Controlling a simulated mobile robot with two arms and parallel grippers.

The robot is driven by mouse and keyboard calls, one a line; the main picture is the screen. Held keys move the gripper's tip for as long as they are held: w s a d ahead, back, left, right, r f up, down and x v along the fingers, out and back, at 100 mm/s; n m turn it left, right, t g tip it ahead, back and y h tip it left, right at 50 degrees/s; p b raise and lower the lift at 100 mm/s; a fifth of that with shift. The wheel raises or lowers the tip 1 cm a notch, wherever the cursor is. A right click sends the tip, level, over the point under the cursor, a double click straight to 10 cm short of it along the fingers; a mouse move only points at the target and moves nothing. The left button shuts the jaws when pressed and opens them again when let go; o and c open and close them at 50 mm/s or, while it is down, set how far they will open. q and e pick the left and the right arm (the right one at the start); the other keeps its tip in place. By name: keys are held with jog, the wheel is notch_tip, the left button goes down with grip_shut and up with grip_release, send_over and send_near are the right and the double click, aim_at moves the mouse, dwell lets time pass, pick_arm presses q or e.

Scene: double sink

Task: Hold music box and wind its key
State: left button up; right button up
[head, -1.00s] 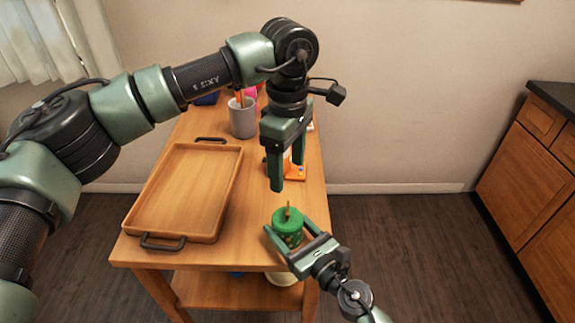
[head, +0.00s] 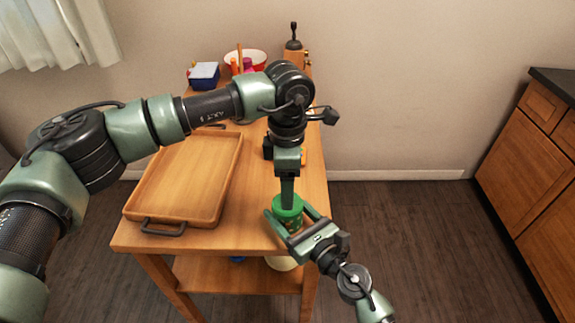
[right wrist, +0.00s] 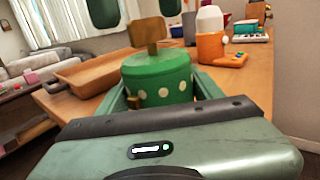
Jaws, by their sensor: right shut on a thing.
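The music box is a green cylinder with pale dots (right wrist: 160,85), upright at the table's near right edge in the right wrist view. It also shows in the head view (head: 290,219). Its flat brown key (right wrist: 147,32) stands up from the lid. My right gripper (head: 285,222) is shut on the music box, one finger on each side. My left gripper (head: 287,202) points down right over the box. In the right wrist view its two fingers (right wrist: 137,12) are apart, with the key's top between and just below them. In the head view the left gripper hides the key.
A wooden tray (head: 150,211) with dark handles lies left on the table. A blue container (head: 204,80) and a red-white bowl (head: 262,57) are at the back. Floor is clear to the right.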

pick_arm(q)
jog(key=shift+f, duration=1.45)
jog(key=shift+c, duration=0.3)
jog(key=c, duration=1.3)
jog(key=m, duration=0.4)
jog(key=shift+m, duration=0.3)
jog(key=m, duration=1)
jog(key=shift+m, duration=0.4)
jog(key=m, duration=0.4)
